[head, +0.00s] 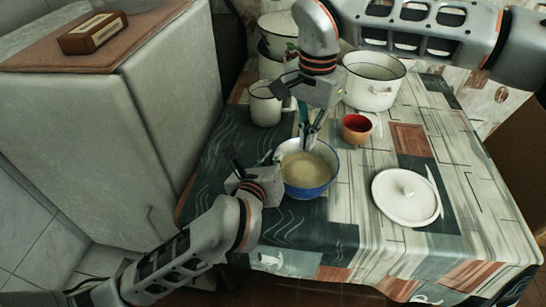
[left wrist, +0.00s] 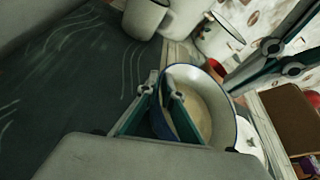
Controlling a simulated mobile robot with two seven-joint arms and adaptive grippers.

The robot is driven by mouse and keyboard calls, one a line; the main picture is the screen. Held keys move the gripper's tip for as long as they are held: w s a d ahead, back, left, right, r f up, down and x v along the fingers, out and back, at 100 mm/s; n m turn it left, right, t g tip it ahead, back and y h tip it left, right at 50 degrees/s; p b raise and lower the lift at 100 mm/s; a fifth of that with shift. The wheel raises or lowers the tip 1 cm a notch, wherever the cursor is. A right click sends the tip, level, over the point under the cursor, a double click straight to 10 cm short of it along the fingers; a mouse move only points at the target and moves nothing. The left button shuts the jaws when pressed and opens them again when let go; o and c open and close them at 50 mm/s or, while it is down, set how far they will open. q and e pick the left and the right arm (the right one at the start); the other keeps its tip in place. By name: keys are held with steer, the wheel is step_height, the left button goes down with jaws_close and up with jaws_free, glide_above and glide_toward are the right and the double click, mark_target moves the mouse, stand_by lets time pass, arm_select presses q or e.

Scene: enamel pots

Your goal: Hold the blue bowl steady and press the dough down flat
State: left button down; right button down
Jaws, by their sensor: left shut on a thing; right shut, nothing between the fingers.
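The blue bowl (head: 315,190) stands upright on the table with pale dough (head: 305,171) inside. My left gripper (head: 274,160) is shut on the bowl's left rim. In the left wrist view its fingers (left wrist: 161,82) straddle the wall of the bowl (left wrist: 222,96), one inside and one outside. The dough (left wrist: 199,118) is partly hidden there by the inner finger. My right gripper (head: 308,143) is shut and empty, pointing down over the back part of the bowl. Whether its tips touch the dough I cannot tell.
A red-orange cup (head: 356,129) stands right behind the bowl. A white lid (head: 406,197) lies to the right. A white mug (head: 264,104), a white pot (head: 373,82) and stacked pots (head: 278,40) stand at the back. The front of the tablecloth (head: 400,255) is clear.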

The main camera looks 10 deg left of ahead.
arm_select(q)
steer(key=c, duration=2.2)
jaws_free()
steer(key=shift+f, duration=0.25)
steer(key=shift+o, duration=0.2)
steer(key=shift+r, duration=0.1)
steer(key=v, duration=1.2)
steer(key=shift+s, duration=0.1)
